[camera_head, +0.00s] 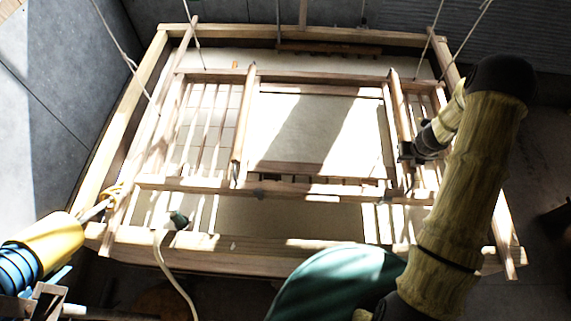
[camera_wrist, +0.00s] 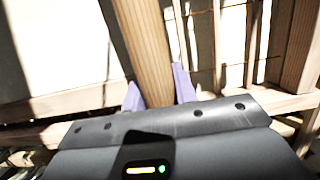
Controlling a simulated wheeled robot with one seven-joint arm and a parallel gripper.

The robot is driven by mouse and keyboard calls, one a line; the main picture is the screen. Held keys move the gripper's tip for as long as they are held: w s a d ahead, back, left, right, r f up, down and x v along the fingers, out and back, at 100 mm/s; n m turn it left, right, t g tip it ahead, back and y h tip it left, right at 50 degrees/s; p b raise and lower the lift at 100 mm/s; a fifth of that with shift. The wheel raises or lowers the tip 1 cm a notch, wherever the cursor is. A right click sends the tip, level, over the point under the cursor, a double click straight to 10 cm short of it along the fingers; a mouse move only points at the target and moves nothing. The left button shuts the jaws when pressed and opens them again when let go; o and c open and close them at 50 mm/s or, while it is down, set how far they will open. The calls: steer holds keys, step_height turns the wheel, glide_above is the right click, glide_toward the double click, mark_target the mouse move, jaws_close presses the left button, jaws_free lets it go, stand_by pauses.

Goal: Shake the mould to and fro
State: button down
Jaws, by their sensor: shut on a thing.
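The mould (camera_head: 240,127) is a pale wooden frame with slats and cross bars, hung on cords above a larger wooden vat. A light rectangular sheet or screen (camera_head: 290,128) fills its middle, crossed by a shadow. My gripper (camera_head: 408,152) is at the right part of the mould. In the wrist view its two purple fingertips (camera_wrist: 158,88) lie on either side of a round-edged wooden bar (camera_wrist: 143,38) and are shut on it. The bar runs away from the gripper. The exact contact is partly hidden by the gripper body.
The vat's wooden rim (camera_head: 190,250) surrounds the mould. Thin cords (camera_head: 117,42) run upward from the frame. A yellow and blue tool-like object (camera_head: 45,250) is at the left front, and a dark green rounded thing (camera_head: 335,285) at the front. Grey panels stand at the left.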

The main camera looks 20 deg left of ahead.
steer(key=w+p, duration=0.1)
steer(key=w, duration=0.1)
steer(key=w+a+p, duration=0.1)
steer(key=w+p, duration=0.1)
steer(key=w+a+p, duration=0.1)
steer(key=w+p, duration=0.1)
steer(key=shift+w+r, duration=0.1)
steer(key=shift+w, duration=0.05)
steer(key=shift+w+a, duration=0.2)
steer(key=shift+w, duration=0.25)
steer(key=shift+s, duration=0.1)
steer(key=s+b, duration=0.1)
steer(key=s, duration=0.1)
steer(key=s+d+b, duration=0.1)
steer(key=s+b, duration=0.1)
steer(key=s+d+b, duration=0.1)
steer(key=s, duration=0.2)
steer(key=shift+s+d+f, duration=0.1)
steer(key=shift+d+f, duration=0.15)
steer(key=shift+f, duration=0.1)
steer(key=shift+s+r, duration=0.15)
steer(key=shift+r, duration=0.05)
